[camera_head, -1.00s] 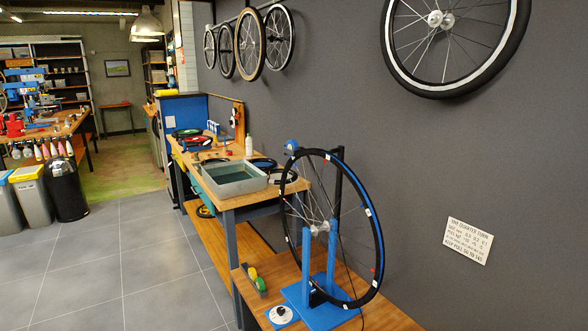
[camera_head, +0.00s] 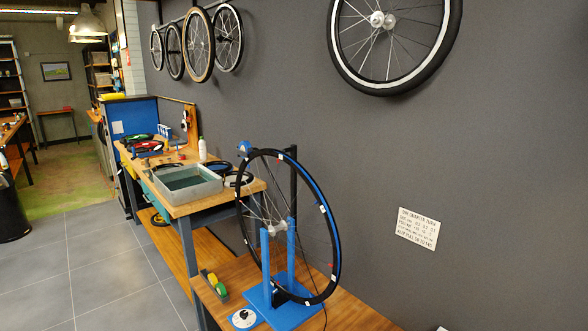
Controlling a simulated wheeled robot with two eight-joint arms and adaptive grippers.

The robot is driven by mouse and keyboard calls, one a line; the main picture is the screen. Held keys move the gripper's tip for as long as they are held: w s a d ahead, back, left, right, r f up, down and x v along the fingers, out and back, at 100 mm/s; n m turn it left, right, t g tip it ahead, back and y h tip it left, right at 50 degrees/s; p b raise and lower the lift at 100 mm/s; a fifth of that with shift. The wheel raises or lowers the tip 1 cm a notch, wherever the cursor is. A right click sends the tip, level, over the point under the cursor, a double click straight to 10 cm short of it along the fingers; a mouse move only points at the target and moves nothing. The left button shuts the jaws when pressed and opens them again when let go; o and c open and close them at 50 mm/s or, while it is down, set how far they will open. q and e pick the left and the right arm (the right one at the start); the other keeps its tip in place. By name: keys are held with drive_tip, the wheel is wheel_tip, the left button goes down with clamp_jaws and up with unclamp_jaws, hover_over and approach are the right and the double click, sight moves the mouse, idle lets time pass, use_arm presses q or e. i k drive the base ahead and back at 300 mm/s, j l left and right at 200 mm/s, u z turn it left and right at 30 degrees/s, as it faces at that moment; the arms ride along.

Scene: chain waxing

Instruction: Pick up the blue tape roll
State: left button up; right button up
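Neither of my grippers is in view.
The stand sits on a low wooden bench (camera_head: 350,310), with a green and yellow item (camera_head: 215,284) at its left. Behind is a workbench with a grey metal tub (camera_head: 180,204). Wheels hang on the grey wall (camera_head: 500,130). Tiled floor (camera_head: 100,280) at left is clear.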

sight(244, 145)
drive_tip(key=i+j+z, duration=0.1)
drive_tip(key=z, duration=0.35)
drive_tip(key=j+z, duration=0.2)
drive_tip(key=z, duration=0.25)
drive_tip(key=i+j+z, duration=0.1)
drive_tip(key=j+z, duration=0.15)
drive_tip(key=z, duration=0.2)
